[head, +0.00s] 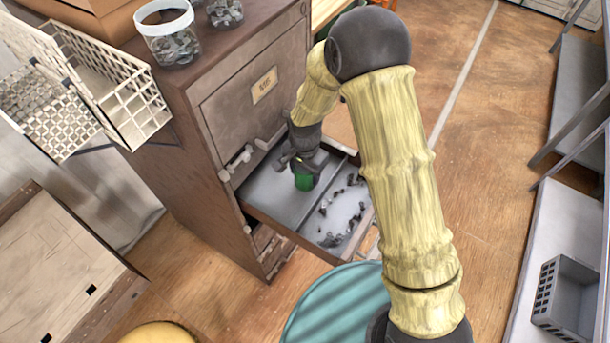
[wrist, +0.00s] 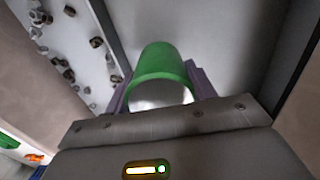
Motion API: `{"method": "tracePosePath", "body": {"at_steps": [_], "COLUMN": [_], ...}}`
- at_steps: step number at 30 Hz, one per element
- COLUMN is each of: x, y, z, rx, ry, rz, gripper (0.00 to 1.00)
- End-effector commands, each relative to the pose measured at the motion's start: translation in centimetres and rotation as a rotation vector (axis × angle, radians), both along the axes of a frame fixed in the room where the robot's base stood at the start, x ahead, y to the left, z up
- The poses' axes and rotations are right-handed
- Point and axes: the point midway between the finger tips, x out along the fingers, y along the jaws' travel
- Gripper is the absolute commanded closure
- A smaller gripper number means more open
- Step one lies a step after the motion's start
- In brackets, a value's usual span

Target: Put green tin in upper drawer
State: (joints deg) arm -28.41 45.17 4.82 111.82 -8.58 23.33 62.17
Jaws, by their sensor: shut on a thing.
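The green tin (head: 303,181) is upright between the fingers of my gripper (head: 302,163), in the open drawer (head: 268,198) of the cabinet. In the wrist view the green tin (wrist: 163,66) sits between the two purple-grey fingers of my gripper (wrist: 160,85), which is shut on it. The tin is over or in the bare left compartment of the drawer. I cannot tell whether its base touches the drawer floor. A closed drawer front (head: 255,90) with a label is above the open one.
Small metal nuts and bolts (head: 340,208) lie in the drawer's right compartment, past a divider. Jars of hardware (head: 168,35) stand on the cabinet top. A wire basket (head: 125,95) is at the left, a teal round top (head: 340,308) in front, and a grey crate (head: 568,298) at the right.

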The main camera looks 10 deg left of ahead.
Motion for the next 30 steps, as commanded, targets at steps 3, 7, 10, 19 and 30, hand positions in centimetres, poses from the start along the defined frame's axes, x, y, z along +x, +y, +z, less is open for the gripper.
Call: {"method": "tracePosePath", "body": {"at_steps": [3, 7, 10, 19, 30], "x": [0.0, 0.0, 0.0, 0.0, 0.0], "y": [0.0, 0.0, 0.0, 0.0, 0.0], "z": [-1.6, -2.5, -2.5, -2.8, -2.7], "rx": [-0.001, 0.000, 0.001, 0.000, 0.000], "ry": [0.002, 0.000, -0.001, 0.000, 0.000], "rz": [0.000, -0.001, -0.001, 0.000, 0.000], "gripper": [0.81, 0.81, 0.81, 0.35, 0.23]}}
